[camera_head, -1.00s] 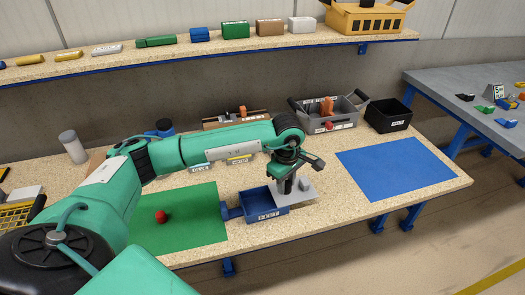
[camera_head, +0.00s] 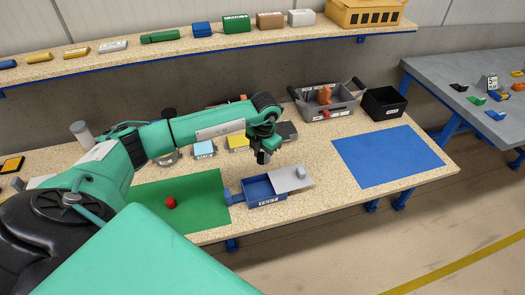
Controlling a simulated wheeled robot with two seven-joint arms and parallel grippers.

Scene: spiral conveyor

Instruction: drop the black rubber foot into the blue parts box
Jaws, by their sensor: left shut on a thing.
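The blue parts box (camera_head: 268,199) stands on the bench in front of me, its top partly open. A grey lid plate (camera_head: 291,180) with a small knob lies at its right side. My left gripper (camera_head: 263,158) is above and just behind the box, pointing down. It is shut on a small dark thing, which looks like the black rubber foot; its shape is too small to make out. My right gripper is not in view.
A blue mat (camera_head: 390,160) lies right.

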